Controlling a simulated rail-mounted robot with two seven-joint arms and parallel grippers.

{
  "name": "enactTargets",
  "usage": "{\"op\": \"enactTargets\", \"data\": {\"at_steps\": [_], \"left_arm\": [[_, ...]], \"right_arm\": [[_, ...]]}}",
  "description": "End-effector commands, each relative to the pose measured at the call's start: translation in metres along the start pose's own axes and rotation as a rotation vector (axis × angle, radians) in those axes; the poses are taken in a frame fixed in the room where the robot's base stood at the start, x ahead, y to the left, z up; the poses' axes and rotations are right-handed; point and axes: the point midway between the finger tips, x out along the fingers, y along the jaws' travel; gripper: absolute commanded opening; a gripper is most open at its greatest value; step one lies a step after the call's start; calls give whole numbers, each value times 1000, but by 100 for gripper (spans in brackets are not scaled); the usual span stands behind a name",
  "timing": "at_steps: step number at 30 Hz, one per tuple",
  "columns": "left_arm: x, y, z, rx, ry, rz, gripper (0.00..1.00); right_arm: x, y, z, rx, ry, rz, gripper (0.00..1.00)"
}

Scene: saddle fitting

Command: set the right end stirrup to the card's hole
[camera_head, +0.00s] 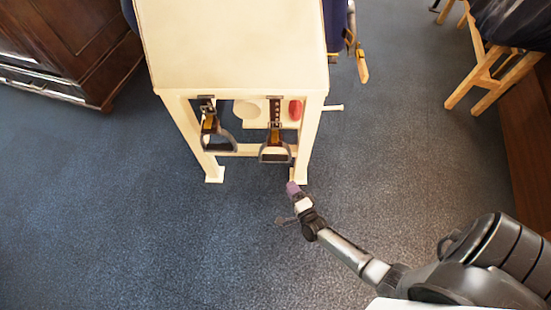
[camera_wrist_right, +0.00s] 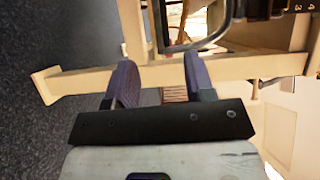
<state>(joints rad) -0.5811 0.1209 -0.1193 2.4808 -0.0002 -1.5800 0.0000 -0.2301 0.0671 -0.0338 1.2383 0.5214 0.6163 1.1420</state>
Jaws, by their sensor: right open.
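The right end stirrup (camera_head: 275,153) is a dark metal loop hanging from a dark strap with holes (camera_head: 276,114) on the front end of the cream stand (camera_head: 235,45). A second stirrup (camera_head: 217,138) hangs to its left. My right gripper (camera_head: 293,189) is open and empty, below and slightly right of the right end stirrup, apart from it. In the right wrist view my gripper (camera_wrist_right: 158,70) shows two purple fingers spread apart. A dark stirrup loop (camera_wrist_right: 205,42) lies beyond them. A dark strip with numerals (camera_wrist_right: 285,8) shows at the top right. I cannot identify the card. My left gripper is out of view.
A red object (camera_head: 295,110) and a pale round disc (camera_head: 247,110) are at the stand's end. The stand's right foot (camera_head: 299,174) is close to my right gripper. A wooden cabinet (camera_head: 70,45) stands at left. The blue floor (camera_head: 120,220) in front is clear.

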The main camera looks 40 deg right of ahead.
Motion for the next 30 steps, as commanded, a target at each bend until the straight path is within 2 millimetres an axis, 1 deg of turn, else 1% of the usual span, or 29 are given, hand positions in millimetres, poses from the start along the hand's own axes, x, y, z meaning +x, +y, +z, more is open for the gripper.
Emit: {"op": "enactTargets", "data": {"at_steps": [4,8,15,21,27,30], "left_arm": [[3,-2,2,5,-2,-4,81],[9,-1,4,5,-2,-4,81],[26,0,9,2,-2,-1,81],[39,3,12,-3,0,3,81],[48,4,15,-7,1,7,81],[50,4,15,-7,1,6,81]], "right_arm": [[5,1,0,48,-1,-1,49],[20,2,0,54,-1,-1,49],[66,3,1,52,-1,-2,49],[100,4,0,51,-1,0,49],[124,2,1,50,-2,1,49],[131,2,1,50,-3,3,49]]}}
